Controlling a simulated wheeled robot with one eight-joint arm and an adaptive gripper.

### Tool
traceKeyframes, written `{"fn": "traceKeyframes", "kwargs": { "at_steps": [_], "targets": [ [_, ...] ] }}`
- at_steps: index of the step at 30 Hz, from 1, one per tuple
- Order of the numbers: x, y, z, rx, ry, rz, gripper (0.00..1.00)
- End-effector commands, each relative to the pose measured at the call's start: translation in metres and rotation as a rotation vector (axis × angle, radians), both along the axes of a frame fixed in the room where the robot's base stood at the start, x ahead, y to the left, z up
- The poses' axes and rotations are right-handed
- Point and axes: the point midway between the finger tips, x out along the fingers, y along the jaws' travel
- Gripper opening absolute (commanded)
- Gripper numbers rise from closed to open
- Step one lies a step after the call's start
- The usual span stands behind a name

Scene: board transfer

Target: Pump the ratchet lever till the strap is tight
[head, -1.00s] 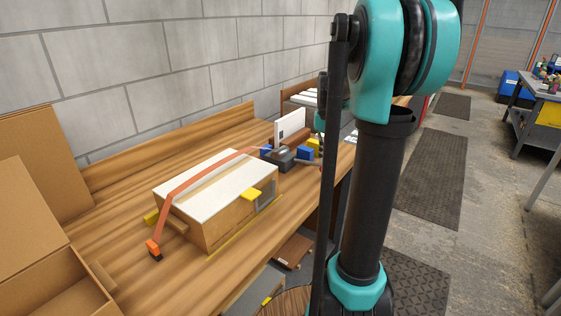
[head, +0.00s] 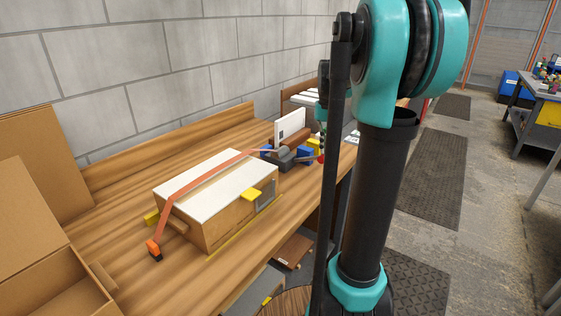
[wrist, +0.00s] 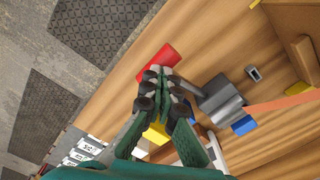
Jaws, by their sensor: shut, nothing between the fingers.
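The ratchet (head: 284,157) is a grey block bolted at the far end of the bench, also in the wrist view (wrist: 222,98). An orange strap (head: 196,177) runs from it over a white-topped wooden crate (head: 212,208) to an orange hook (head: 154,249) on the near side. The lever's red grip (head: 321,158) points right, toward the bench edge; it shows in the wrist view (wrist: 158,62) just beyond my fingertips. My gripper (wrist: 160,77) is shut and empty, its tips close to the grip. I cannot tell whether they touch it. My arm hides part of this area in the head view.
Blue blocks (head: 305,153) and an upright white panel (head: 291,128) stand around the ratchet. An open cardboard box (head: 55,285) is at the near left. The wall backs the bench; the floor lies open to the right.

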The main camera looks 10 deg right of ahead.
Motion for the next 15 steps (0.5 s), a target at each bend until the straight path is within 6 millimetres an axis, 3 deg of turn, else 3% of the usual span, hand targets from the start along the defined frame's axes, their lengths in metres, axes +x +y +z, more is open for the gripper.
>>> {"fn": "traceKeyframes", "kwargs": {
  "at_steps": [15],
  "targets": [
    [0.000,0.000,0.047,0.000,0.000,0.000,0.00]
  ]
}}
